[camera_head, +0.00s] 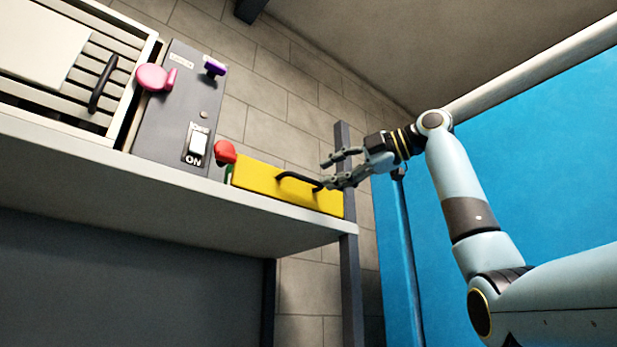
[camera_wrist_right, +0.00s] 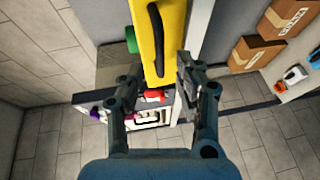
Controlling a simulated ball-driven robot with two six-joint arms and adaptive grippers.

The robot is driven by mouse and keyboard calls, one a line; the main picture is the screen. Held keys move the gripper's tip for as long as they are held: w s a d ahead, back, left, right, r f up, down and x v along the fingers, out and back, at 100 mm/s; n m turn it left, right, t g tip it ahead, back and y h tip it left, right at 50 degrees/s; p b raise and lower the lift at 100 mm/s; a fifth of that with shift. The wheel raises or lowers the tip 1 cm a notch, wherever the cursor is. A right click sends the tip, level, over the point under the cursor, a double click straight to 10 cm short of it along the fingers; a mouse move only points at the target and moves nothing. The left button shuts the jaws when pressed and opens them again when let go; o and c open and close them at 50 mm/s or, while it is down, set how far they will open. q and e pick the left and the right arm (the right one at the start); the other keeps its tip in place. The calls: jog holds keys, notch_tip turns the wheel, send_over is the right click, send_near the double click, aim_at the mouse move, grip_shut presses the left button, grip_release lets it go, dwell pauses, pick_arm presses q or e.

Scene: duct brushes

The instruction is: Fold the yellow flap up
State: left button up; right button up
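The yellow flap (camera_head: 258,178) is a flat panel with a black handle (camera_head: 298,178), at the right end of a shelf in the head view. My left gripper is out of view.
A grey panel (camera_head: 177,115) with an ON switch (camera_head: 198,145), a pink knob (camera_head: 152,77) and a purple knob (camera_head: 215,66) stands left of the flap. A red knob (camera_head: 225,151) is beside its left end. Cardboard boxes (camera_wrist_right: 258,52) show in the wrist view.

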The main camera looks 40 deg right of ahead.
aim_at(309, 180)
jog(key=p+x, duration=0.1)
jog(key=x, duration=0.5)
jog(key=shift+p, duration=0.35)
grip_shut()
